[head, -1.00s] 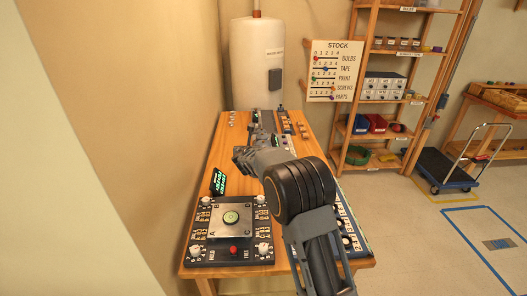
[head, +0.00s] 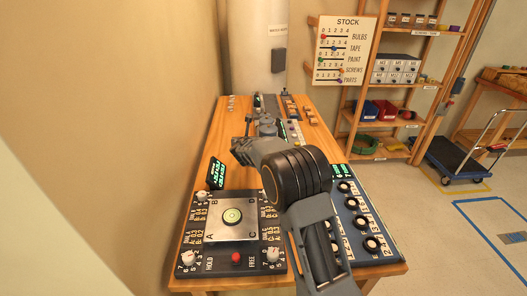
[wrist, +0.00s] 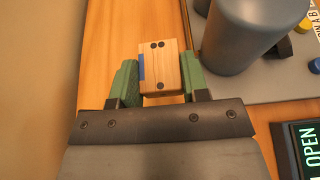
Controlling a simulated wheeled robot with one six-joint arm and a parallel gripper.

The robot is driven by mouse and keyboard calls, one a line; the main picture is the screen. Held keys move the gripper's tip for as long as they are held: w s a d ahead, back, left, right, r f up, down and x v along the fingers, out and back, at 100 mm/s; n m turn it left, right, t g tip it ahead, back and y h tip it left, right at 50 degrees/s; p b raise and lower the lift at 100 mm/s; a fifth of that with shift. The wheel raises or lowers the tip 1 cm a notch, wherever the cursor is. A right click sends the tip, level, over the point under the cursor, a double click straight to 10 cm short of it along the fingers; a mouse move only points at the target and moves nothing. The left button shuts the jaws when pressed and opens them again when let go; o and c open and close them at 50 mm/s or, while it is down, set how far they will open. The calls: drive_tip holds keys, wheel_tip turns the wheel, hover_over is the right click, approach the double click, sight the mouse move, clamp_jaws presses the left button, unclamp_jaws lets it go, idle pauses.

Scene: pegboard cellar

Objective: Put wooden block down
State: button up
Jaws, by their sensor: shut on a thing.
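The wooden block (wrist: 172,72) shows in the wrist view, pale wood with dark round dots and a blue patch on its left side. My gripper (wrist: 160,84) is shut on it, with a green-padded finger on each side. Wooden tabletop (wrist: 108,60) lies beyond and around the block; I cannot tell whether the block touches it. In the head view my arm reaches over the wooden bench (head: 209,143), and I cannot make out the block there.
A grey cylinder (wrist: 238,35) on a grey panel stands close right of the block. A display reading OPEN (wrist: 309,142) is at lower right. The bench also bears a dial panel with a round level (head: 232,216) and a blue knob panel (head: 366,222). A wall rises at the left.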

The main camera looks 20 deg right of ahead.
wheel_tip(320, 180, down, 9)
drive_tip(key=shift+f+b, duration=0.2)
drive_tip(key=shift+b, duration=0.7)
drive_tip(key=shift+f, duration=0.1)
drive_tip(key=o, duration=0.6)
